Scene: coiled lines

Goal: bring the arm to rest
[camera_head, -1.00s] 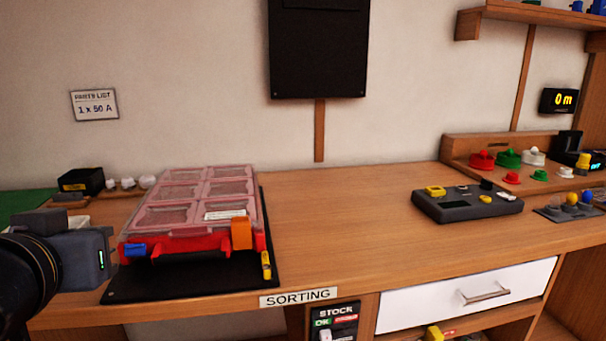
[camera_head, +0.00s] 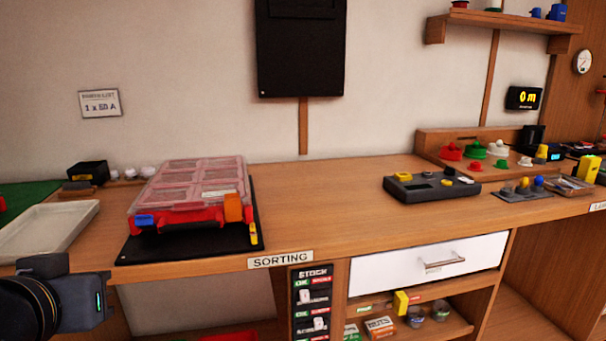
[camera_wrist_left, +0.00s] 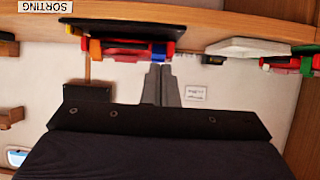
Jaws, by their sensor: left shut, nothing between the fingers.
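My left arm shows at the lower left of the head view, with its dark wrist part (camera_head: 75,300) below the front edge of the bench. In the left wrist view, which is upside down, my left gripper (camera_wrist_left: 161,68) has its two grey fingers together with nothing between them. Its fingertips appear close to the red sorting case (camera_wrist_left: 130,47) only in the picture; they touch nothing that I can see. My right gripper is not in either view.
A red case with clear lids (camera_head: 190,190) lies on a black mat (camera_head: 185,247) on the bench. A white tray (camera_head: 45,228) is left of it.

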